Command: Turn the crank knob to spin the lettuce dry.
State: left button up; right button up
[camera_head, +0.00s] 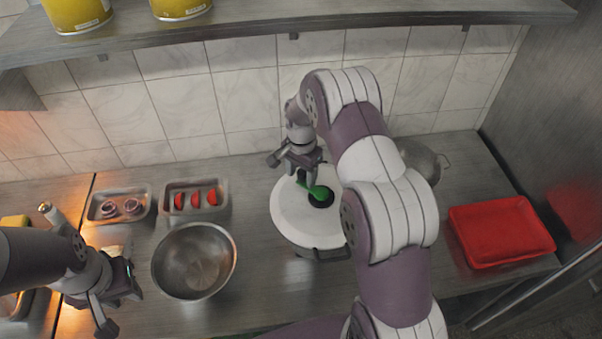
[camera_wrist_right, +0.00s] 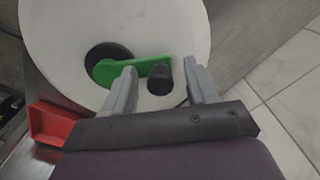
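The salad spinner's round white lid (camera_head: 289,215) sits on the counter in the middle of the head view. It fills the upper part of the right wrist view (camera_wrist_right: 170,28). A green crank (camera_wrist_right: 124,70) runs from a dark hub (camera_wrist_right: 104,58) to an upright black knob (camera_wrist_right: 160,78); it also shows in the head view (camera_head: 318,192). My right gripper (camera_wrist_right: 160,82) is open, with one finger on each side of the knob and a visible gap to the right finger. Lettuce is not visible. My left gripper (camera_head: 122,304) is at the lower left, apart from the spinner; its fingers appear spread.
A steel bowl (camera_head: 194,262) stands left of the spinner. Small trays of onion (camera_head: 119,205) and tomato (camera_head: 194,200) lie behind it. A red tray (camera_head: 500,232) is at the right, and a colander (camera_head: 422,160) sits behind my right arm. A shelf (camera_head: 300,25) overhangs the back.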

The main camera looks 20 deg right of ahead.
notch_tip(320, 180, up, 6)
jog(key=b, duration=0.3)
jog(key=shift+w+f, duration=0.1)
jog(key=shift+f, duration=0.05)
notch_tip(320, 180, up, 7)
jog(key=p, duration=0.3)
